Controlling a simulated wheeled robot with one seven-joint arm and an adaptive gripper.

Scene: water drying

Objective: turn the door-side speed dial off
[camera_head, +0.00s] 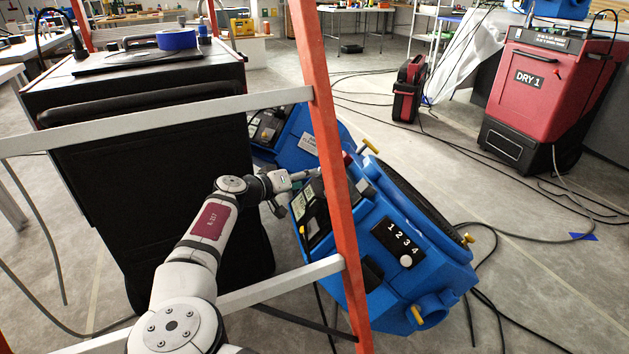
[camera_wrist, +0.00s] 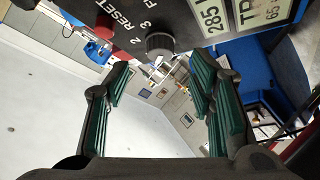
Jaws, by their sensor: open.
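A grey round dial (camera_wrist: 160,45) sits on a black panel (camera_wrist: 110,20) marked with numbers and RESET in the wrist view. My gripper (camera_wrist: 163,68) is open, with green-padded fingers to either side just short of the dial. In the head view my gripper (camera_head: 284,188) is at the panel side of the front blue machine (camera_head: 440,262), partly behind the ladder upright. I cannot tell which dial is on the door side, nor read the grey dial's setting.
An orange ladder (camera_head: 335,150) with pale rungs stands in front of my arm. A black box (camera_head: 150,200) stands left, and another blue machine (camera_head: 290,130) stands behind. A red DRY 1 unit (camera_head: 560,80) is at right. Cables (camera_head: 520,240) cross the floor.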

